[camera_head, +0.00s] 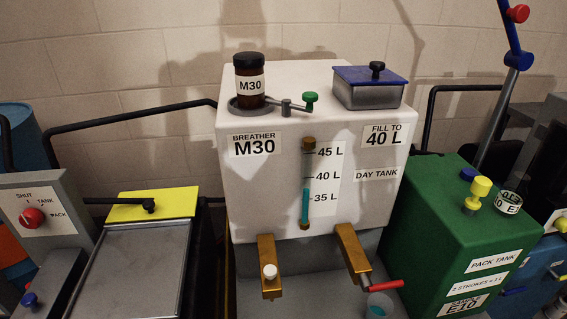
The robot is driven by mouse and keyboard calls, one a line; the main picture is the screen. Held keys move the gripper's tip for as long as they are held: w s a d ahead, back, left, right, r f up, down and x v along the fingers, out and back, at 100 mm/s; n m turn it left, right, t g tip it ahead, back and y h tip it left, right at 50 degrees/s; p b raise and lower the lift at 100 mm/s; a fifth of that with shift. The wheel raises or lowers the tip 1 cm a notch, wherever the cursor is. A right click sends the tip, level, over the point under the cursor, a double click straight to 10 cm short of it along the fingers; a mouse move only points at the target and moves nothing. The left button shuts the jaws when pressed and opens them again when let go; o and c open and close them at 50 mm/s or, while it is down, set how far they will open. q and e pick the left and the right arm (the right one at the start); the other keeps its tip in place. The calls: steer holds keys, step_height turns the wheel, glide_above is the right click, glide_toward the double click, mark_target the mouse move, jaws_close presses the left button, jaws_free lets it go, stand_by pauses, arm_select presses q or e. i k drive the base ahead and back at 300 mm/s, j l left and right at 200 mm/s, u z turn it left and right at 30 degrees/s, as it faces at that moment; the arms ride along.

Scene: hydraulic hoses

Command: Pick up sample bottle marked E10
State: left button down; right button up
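A small round object with a white band bearing black lettering (508,202), partly readable as E10, stands on top of the green pack tank (425,215) at the right. It looks like a short bottle or jar seen from above; its lower part is hard to make out. A brown bottle with a black cap, labelled M30 (250,82), stands upright on the day tank's breather. Neither of my grippers is in view.
The white day tank (265,200) fills the middle, with two brass taps and a clear cup (379,305) below the right one. A yellow knob (479,190) stands beside the banded object. A blue lever (512,45) rises behind. A lidded grey box (130,265) is left.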

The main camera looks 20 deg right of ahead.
mark_target(513, 193)
steer(key=z, duration=1.75)
